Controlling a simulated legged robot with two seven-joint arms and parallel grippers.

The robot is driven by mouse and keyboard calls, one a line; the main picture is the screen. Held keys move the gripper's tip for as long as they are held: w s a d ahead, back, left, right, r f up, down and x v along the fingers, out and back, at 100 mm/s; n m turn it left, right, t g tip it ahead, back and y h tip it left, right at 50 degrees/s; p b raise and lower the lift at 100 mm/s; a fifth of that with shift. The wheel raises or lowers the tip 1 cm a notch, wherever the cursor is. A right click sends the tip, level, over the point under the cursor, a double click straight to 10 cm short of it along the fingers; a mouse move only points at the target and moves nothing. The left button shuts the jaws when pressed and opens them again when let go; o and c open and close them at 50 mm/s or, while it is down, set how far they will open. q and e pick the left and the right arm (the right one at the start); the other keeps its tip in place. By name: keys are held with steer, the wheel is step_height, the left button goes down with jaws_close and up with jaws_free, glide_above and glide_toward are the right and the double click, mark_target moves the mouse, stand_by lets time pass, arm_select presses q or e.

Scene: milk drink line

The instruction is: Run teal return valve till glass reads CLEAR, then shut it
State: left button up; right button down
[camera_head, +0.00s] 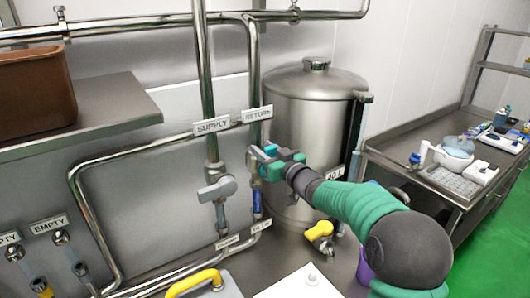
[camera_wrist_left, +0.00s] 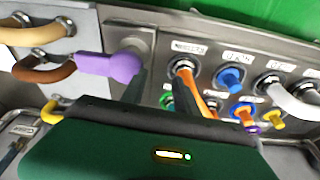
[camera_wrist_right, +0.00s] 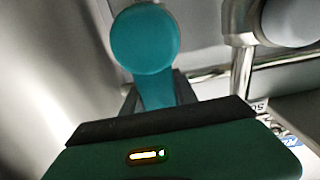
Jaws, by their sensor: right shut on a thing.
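My right gripper (camera_head: 272,163) is shut on the teal return valve handle on the pipe under the RETURN sign (camera_head: 258,113). In the right wrist view, the teal handle (camera_wrist_right: 145,40) has a round end, and its narrower stem runs down between the fingers. The gripper hides much of the valve in the head view. Below it, the return pipe's glass (camera_head: 257,201) looks blue. The small plate (camera_head: 260,226) under it is too small to read. My left gripper (camera_wrist_left: 160,90) shows only in its wrist view, open and empty before a panel of coloured ports.
Left of the return pipe, the SUPPLY pipe has a grey valve handle (camera_head: 217,189). A steel tank (camera_head: 314,120) stands behind my right arm. A steel shelf (camera_head: 110,105) holds a brown bin (camera_head: 35,92) at left.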

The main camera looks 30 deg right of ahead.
steer(key=shift+f, duration=0.65)
steer(key=c, duration=1.3)
jaws_free()
steer(key=o, duration=0.3)
steer(key=shift+r, duration=0.15)
steer(key=shift+o, duration=0.2)
steer(key=shift+r, duration=0.15)
steer(key=shift+s, duration=0.1)
arm_select(q)
steer(key=shift+s+b+x, duration=0.25)
steer(key=shift+b+x, duration=0.85)
steer(key=shift+x, duration=0.05)
steer(key=shift+f, duration=0.1)
arm_select(e)
steer(key=s+d, duration=0.1)
steer(key=s, duration=1.5)
steer(key=shift+s+d, duration=0.2)
steer(key=shift+s, duration=0.05)
arm_select(q)
steer(key=shift+s, duration=0.1)
